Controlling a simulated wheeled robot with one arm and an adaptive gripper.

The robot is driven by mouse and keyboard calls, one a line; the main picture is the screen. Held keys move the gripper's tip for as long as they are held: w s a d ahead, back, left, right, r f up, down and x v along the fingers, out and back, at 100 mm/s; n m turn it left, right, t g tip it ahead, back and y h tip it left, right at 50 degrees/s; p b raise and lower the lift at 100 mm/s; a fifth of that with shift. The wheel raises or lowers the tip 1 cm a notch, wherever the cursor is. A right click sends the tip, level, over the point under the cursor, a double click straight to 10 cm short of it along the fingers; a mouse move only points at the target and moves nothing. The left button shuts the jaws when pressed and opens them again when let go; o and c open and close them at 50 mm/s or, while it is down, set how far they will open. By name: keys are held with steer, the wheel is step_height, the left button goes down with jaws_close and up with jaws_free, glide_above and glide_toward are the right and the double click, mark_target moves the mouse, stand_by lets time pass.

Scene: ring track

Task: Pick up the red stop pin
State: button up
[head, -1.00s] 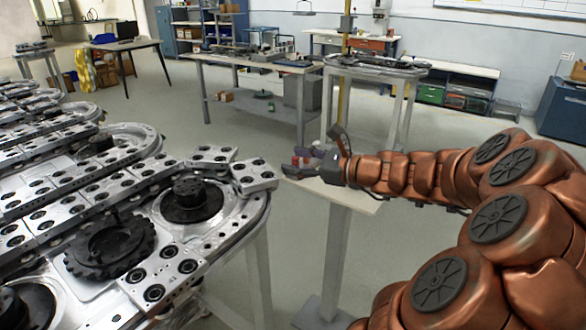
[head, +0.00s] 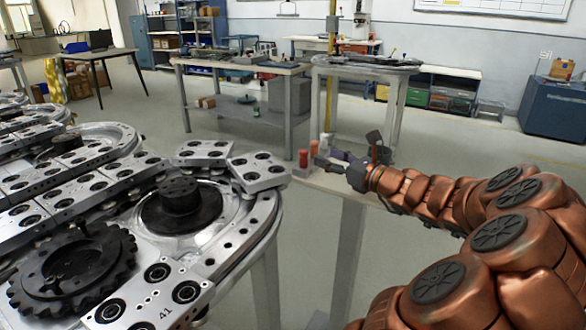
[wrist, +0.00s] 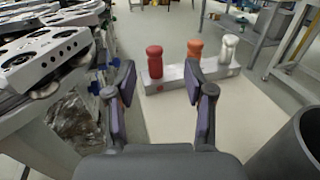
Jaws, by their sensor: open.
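The red stop pin (wrist: 154,62) stands upright at the left end of a grey holder block (wrist: 158,87) in the wrist view. An orange pin (wrist: 195,48) and a pale silver pin (wrist: 228,48) stand to its right in the same block. In the head view the red stop pin (head: 303,158) shows just left of my gripper (head: 322,160). In the wrist view my gripper (wrist: 159,72) is open and empty, its fingers spread to either side of the line to the red pin. The pin appears beyond the fingertips; the exact gap is hard to tell.
The block stands on a small pale pedestal table (head: 335,187). The metal ring track (head: 215,235) with its links lies close on the left. A dark cylinder (wrist: 297,145) fills the lower right of the wrist view. Open floor lies behind the pedestal.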

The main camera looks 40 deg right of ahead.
mark_target(307, 154)
steer(key=shift+w+f, duration=0.3)
steer(key=w, duration=0.2)
steer(key=w+b, duration=0.1)
steer(key=w, duration=0.1)
steer(key=w+a, duration=0.1)
steer(key=w, duration=0.1)
steer(key=shift+w+f, duration=0.2)
steer(key=shift+w, duration=0.15)
steer(key=shift+w+r+b, duration=0.1)
steer(key=shift+w+b, duration=0.2)
steer(key=shift+w, duration=0.3)
jaws_close()
